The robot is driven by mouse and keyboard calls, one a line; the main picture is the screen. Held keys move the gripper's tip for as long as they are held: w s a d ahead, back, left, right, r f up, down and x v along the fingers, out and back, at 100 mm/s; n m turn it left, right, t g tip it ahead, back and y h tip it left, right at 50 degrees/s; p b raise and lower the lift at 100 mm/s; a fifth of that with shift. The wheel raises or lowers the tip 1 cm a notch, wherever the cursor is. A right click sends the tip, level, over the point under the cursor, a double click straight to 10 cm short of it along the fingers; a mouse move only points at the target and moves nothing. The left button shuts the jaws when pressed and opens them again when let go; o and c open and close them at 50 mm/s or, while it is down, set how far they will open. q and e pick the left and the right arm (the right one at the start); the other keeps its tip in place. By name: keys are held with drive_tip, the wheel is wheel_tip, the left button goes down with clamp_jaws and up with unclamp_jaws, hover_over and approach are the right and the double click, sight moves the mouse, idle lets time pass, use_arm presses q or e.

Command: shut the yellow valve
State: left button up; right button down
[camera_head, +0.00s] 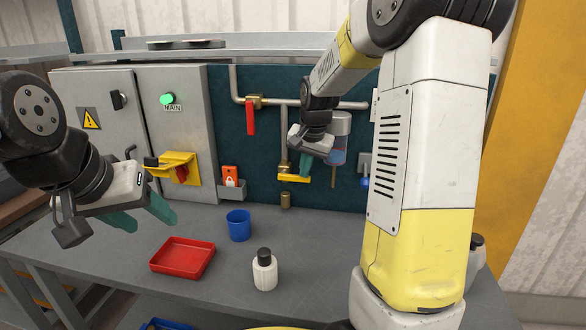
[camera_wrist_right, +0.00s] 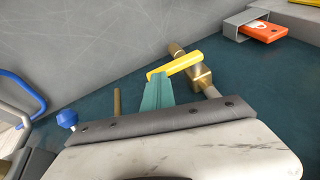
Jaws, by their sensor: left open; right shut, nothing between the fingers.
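The yellow valve has a flat yellow handle (camera_head: 293,178) on a brass body low on the vertical pipe of the teal back panel. The handle lies roughly level, crosswise to the pipe, and points right. In the right wrist view the yellow handle (camera_wrist_right: 182,64) runs left from the brass body (camera_wrist_right: 202,80). My right gripper (camera_head: 299,172) is shut and empty, its teal fingertips (camera_wrist_right: 157,78) at the handle's free end. I cannot tell whether they touch it. My left gripper (camera_head: 145,215) is open and empty above the table's left side.
A red-handled valve (camera_head: 251,117) sits on the upper pipe. A grey cabinet (camera_head: 190,125) with a yellow-and-red switch (camera_head: 178,168) stands left. A blue cup (camera_head: 239,225), red tray (camera_head: 183,257) and white bottle (camera_head: 264,270) stand on the table. An orange item (camera_wrist_right: 268,31) sits in a holder.

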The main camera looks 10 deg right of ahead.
drive_tip(key=v, duration=0.7)
drive_tip(key=shift+r, duration=0.4)
drive_tip(key=shift+s, duration=0.15)
idle(0.8)
